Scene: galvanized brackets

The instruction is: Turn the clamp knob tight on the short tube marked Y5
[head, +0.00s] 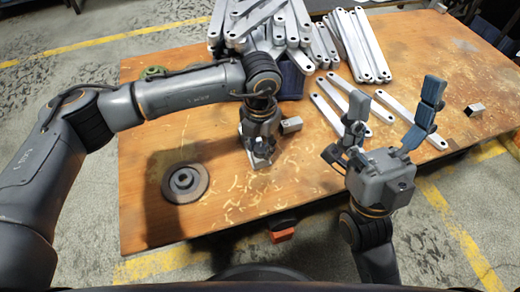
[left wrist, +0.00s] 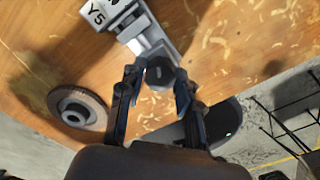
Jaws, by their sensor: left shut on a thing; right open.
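The short tube marked Y5 (left wrist: 98,14) lies at the top of the left wrist view, partly cut off by the frame edge. A silver metal clamp (left wrist: 150,38) sits at its end. The dark clamp knob (left wrist: 160,71) sticks out from the clamp toward my left gripper. My left gripper (left wrist: 158,80) has its fingers on either side of the knob and is shut on it. In the head view my left gripper (head: 262,160) points down at the table and mostly hides the clamp and knob. My right gripper (head: 396,100) is open and empty, fingers up, above the table's front edge.
A round grey disc (head: 185,183) lies on the wooden table (head: 225,215), left of my left gripper. Piled galvanized bars (head: 362,45) fill the back, with loose bars (head: 325,115) nearer. A small metal block (head: 475,109) lies at right. Wood shavings cover the front.

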